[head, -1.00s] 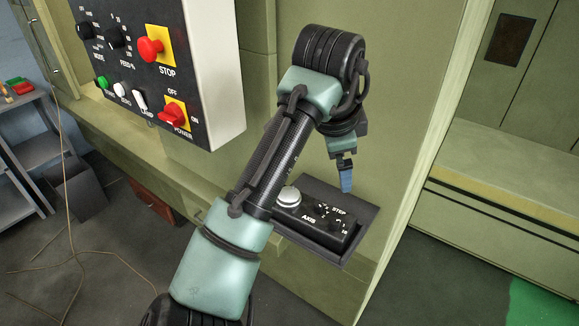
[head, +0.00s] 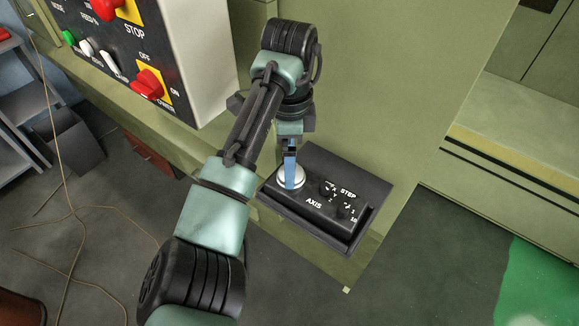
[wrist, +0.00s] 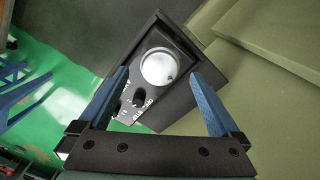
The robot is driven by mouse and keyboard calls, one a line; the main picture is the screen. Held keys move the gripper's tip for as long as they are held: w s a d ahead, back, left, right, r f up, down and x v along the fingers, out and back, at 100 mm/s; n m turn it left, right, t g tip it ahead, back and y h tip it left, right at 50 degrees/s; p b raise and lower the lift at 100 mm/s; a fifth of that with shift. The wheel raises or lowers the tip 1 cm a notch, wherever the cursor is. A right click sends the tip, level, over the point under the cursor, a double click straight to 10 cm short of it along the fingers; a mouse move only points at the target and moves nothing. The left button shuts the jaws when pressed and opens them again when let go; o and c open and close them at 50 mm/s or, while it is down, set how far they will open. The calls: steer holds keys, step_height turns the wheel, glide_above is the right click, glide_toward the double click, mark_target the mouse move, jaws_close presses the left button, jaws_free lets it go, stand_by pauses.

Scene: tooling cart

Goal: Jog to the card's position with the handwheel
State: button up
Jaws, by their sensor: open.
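The handwheel (head: 289,178) is a round, pale metal knob at the left end of a black pendant box (head: 318,212). The box also carries the AXIS knob (head: 327,187) and the STEP knob (head: 344,210), and it sits in a dark tray on the machine's side. My gripper (head: 290,182) is open above the handwheel, its fingers pointing down. In the wrist view the handwheel (wrist: 159,68) shows between and beyond the two blue fingers (wrist: 158,98). I cannot tell from these frames whether the fingers touch it. No card can be made out.
A control panel (head: 130,60) with a red STOP button, a POWER switch and small buttons stands at the upper left. The green machine wall (head: 400,90) is behind my arm. A cable (head: 70,235) lies on the floor at the left.

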step_height(320, 180, down, 2)
steer(key=shift+s, duration=0.15)
steer(key=shift+w+f, duration=0.2)
steer(key=shift+f, duration=0.45)
steer(key=shift+s, duration=0.1)
steer(key=c, duration=1.4)
steer(key=shift+r+p, duration=0.1)
steer(key=shift+p, duration=0.2)
steer(key=shift+n, duration=0.3)
